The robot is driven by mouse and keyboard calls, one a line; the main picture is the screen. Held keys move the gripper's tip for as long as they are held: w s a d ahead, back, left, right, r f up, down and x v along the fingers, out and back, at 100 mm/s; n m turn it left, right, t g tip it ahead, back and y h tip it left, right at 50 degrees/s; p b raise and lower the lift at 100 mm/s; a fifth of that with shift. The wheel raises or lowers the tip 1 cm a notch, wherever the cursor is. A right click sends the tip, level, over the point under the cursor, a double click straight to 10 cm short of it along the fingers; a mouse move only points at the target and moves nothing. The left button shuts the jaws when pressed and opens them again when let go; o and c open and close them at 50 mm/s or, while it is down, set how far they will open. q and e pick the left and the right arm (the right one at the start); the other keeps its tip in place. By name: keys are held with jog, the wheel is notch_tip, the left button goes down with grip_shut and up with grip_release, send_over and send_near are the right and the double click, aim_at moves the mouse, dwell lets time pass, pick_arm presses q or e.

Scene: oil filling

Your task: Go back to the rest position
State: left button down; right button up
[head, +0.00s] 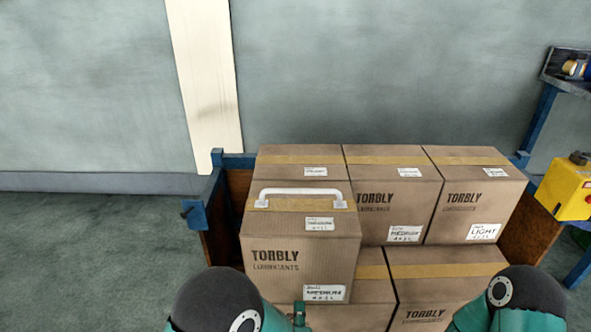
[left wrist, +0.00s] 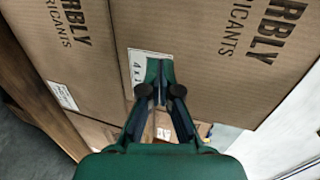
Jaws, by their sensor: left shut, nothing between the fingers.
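My left gripper (left wrist: 160,92) is shut and empty in the left wrist view. Its fingers point at cardboard boxes marked TORBLY, in front of a white label (left wrist: 136,66). I cannot tell if they touch the box. In the head view only a small green piece of it (head: 300,312) shows at the bottom, in front of the boxes. My right arm shows at the lower right of the head view, but its gripper is out of the picture.
Several boxes are stacked in a blue-framed crate (head: 196,214). The front left box (head: 300,262) has a white handle (head: 300,194) on top. A yellow control box (head: 566,188) and a blue shelf (head: 572,82) stand at right. The floor (head: 95,260) at left is clear.

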pick_arm(q)
jog(key=w+a+f+n+g+y, duration=0.1)
jog(key=a+f+n+y, duration=0.15)
jog(key=a, duration=0.55)
jog(key=w+a+f+n+g+y, duration=0.1)
jog(key=a+f, duration=0.2)
jog(key=a, duration=0.4)
jog(key=s+a+f+n+g+h, duration=0.2)
jog(key=s+a+f+n+g, duration=0.25)
jog(key=f, duration=0.35)
jog(key=s+d+f+n+g+h, duration=0.2)
jog(key=s+d+n+g+h, duration=0.15)
jog(key=s+n, duration=0.4)
jog(key=s+d+f+n+g+h, duration=0.25)
jog(key=s+n+g, duration=0.2)
jog(key=s, duration=0.55)
notch_tip(320, 180, up, 32)
jog(key=p, duration=3.3)
jog(key=shift+w+d+r, duration=0.2)
jog(key=shift+d+r, duration=0.05)
jog(key=shift+d, duration=0.1)
jog(key=shift+t+y, duration=0.25)
